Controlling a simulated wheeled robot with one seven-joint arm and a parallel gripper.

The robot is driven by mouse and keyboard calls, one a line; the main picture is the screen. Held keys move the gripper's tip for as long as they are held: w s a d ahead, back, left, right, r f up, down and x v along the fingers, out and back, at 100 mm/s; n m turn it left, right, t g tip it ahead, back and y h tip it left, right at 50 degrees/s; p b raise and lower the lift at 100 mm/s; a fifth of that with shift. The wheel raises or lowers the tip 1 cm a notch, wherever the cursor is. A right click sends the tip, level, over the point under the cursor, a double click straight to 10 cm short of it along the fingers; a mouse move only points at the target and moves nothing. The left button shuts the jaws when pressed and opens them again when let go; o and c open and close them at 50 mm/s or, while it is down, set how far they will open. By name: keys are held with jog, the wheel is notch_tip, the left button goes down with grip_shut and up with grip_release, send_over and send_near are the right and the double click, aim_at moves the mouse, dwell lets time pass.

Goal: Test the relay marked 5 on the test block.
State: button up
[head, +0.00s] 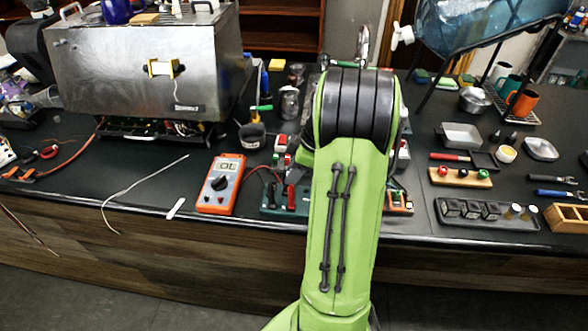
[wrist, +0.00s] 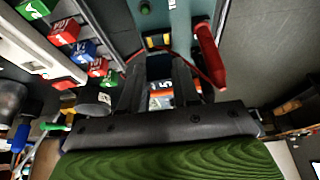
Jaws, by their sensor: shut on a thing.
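The relay marked 5 (wrist: 162,99), with an orange-red face and a white label, is between the fingers of my gripper (wrist: 160,88), which is shut on it. Just beyond it in the wrist view is the teal test block (wrist: 178,22), with a red lever (wrist: 209,55) at its right. I cannot tell whether the relay touches the block. In the head view my arm covers the gripper, the relay and part of the green test block (head: 270,210). An orange multimeter (head: 220,184) stands left of the block, its display seeming to read OL.
Several numbered red, blue and green relays (wrist: 80,50) sit in a pale holder at the left of the wrist view. A metal brewer (head: 145,70) stands back left. A black tray (head: 480,222) and small tools lie to the right. The counter's left front holds a loose wire (head: 135,187).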

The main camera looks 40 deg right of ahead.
jog(key=shift+f+b, duration=0.4)
jog(key=shift+f, duration=0.45)
jog(key=shift+f+b, duration=0.75)
jog(key=shift+b, duration=0.35)
dwell(1.0)
jog(key=shift+r, duration=0.1)
dwell(2.1)
jog(key=shift+r+p, duration=2.1)
jog(key=shift+r, duration=0.4)
jog(key=shift+f, duration=0.1)
